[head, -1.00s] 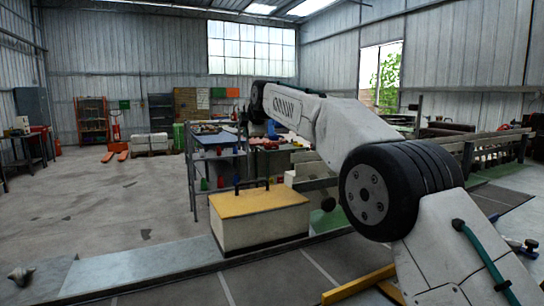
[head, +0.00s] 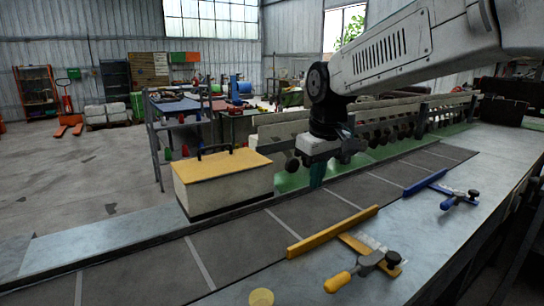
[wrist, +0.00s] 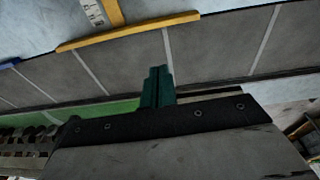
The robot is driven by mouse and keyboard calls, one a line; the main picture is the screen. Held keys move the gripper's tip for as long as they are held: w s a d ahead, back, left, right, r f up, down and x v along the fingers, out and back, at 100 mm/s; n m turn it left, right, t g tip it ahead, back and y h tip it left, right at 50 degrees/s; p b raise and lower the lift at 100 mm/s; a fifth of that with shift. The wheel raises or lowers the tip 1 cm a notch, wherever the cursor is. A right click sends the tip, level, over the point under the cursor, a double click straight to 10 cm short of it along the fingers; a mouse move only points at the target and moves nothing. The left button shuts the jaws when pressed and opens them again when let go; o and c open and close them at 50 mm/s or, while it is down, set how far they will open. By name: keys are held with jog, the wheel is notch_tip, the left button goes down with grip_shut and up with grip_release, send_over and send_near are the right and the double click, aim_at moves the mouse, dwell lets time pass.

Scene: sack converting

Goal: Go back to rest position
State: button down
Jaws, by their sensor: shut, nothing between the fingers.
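My gripper (head: 316,176) hangs over the far edge of the dark belt (head: 240,235) in the head view, to the right of the yellow-topped box. Its green fingers point down. In the wrist view my gripper (wrist: 156,88) shows as two green fingers close together, with nothing between them. My white arm reaches in from the upper right of the head view.
A yellow-topped box (head: 222,180) stands beyond the belt. A yellow fence bar (head: 333,231) and a blue one (head: 425,182) lie along the near side, with clamps. A long roller rack (head: 400,120) runs behind. The belt's left part is clear.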

jog(key=s+d+f+m, duration=0.2)
jog(key=s+d, duration=0.3)
jog(key=s, duration=0.5)
jog(key=s+d+f+m, duration=0.1)
jog(key=s+d+m, duration=0.1)
jog(key=s+d, duration=0.4)
jog(key=s+d+f+m, duration=0.2)
jog(key=s+d, duration=0.3)
jog(key=s, duration=0.9)
jog(key=shift+s+d+f+m+h, duration=0.3)
jog(key=shift+f+m+h, duration=0.1)
jog(key=shift+m, duration=0.1)
jog(key=shift+a, duration=0.1)
